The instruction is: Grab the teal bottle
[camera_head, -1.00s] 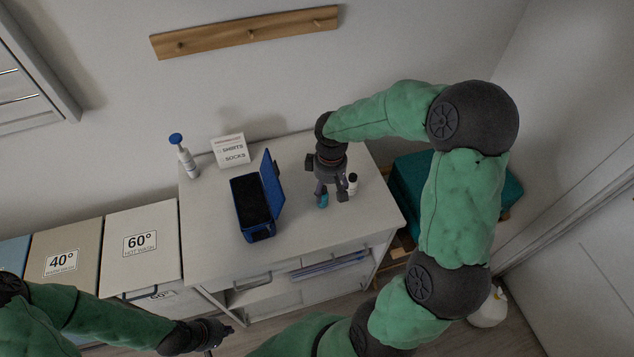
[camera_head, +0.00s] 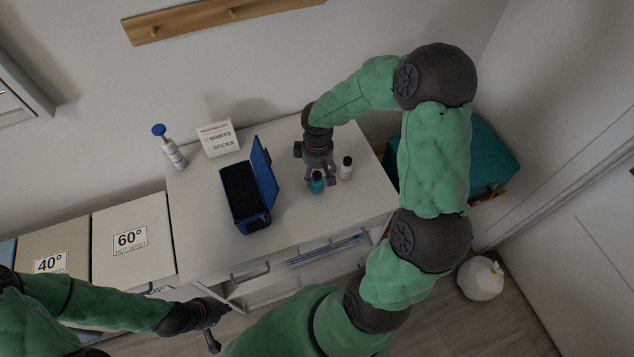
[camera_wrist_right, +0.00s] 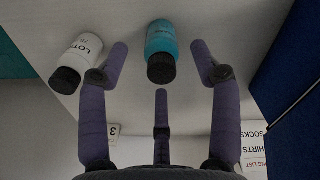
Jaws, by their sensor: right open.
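The teal bottle (camera_head: 317,182) with a dark cap stands on the white cabinet top, right of the open blue case. In the right wrist view the teal bottle (camera_wrist_right: 161,50) lies ahead, between the spread fingers. My right gripper (camera_head: 322,178) is open just behind and above the bottle, and its purple fingers (camera_wrist_right: 160,75) do not appear to touch it. My left gripper (camera_head: 214,325) is low at the front, away from the cabinet top; its jaw opening is unclear.
A white lotion bottle (camera_head: 346,168) stands close to the right of the teal one; it also shows in the wrist view (camera_wrist_right: 82,60). The blue case (camera_head: 246,190) with raised lid stands left. A pump bottle (camera_head: 174,152) and a sign (camera_head: 218,139) are further left. The front cabinet top is clear.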

